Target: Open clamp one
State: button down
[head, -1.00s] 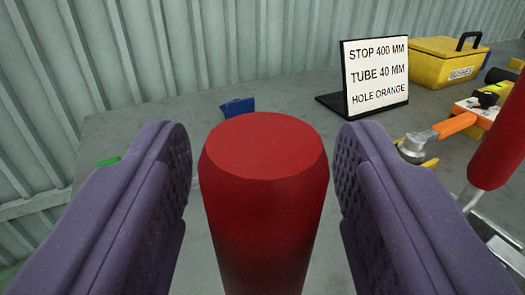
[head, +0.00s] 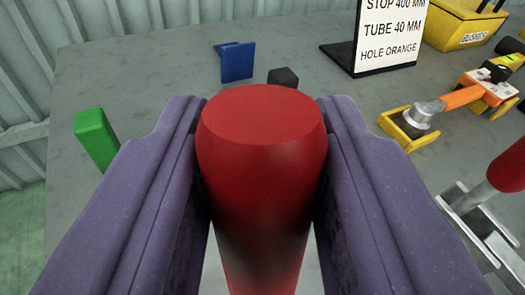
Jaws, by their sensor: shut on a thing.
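A red clamp handle (head: 262,165) with a flat, faceted top stands upright in the middle of the head view. My gripper (head: 262,150) has its two purple padded fingers against the left and right sides of this handle, shut on it. The lower end of the handle and the clamp body under it are hidden. A second red handle (head: 508,168) on a metal clamp (head: 470,215) shows at the right edge, apart from my gripper. I cannot tell from a label which clamp is number one.
A green block (head: 97,138), a blue bracket (head: 237,62) and a dark block (head: 283,77) stand on the grey table (head: 150,80). A sign (head: 388,35), a yellow box (head: 462,25) and an orange-and-yellow tool (head: 465,95) are at the right. A corrugated wall (head: 25,60) is behind.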

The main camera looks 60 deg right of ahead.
jog(key=w+d+f+n+g+y+p, duration=0.2)
jog(key=w+f+g+p, duration=0.4)
jog(key=p, duration=1.2)
jog(key=w+d+y, duration=0.1)
jog(key=w+y, duration=0.1)
jog(key=shift+w+d+f+n, duration=0.25)
jog(key=shift+w+n, duration=0.05)
jog(key=c, duration=1.1)
grip_release()
jog(key=shift+o, duration=1.2)
jog(key=shift+w+f, duration=0.1)
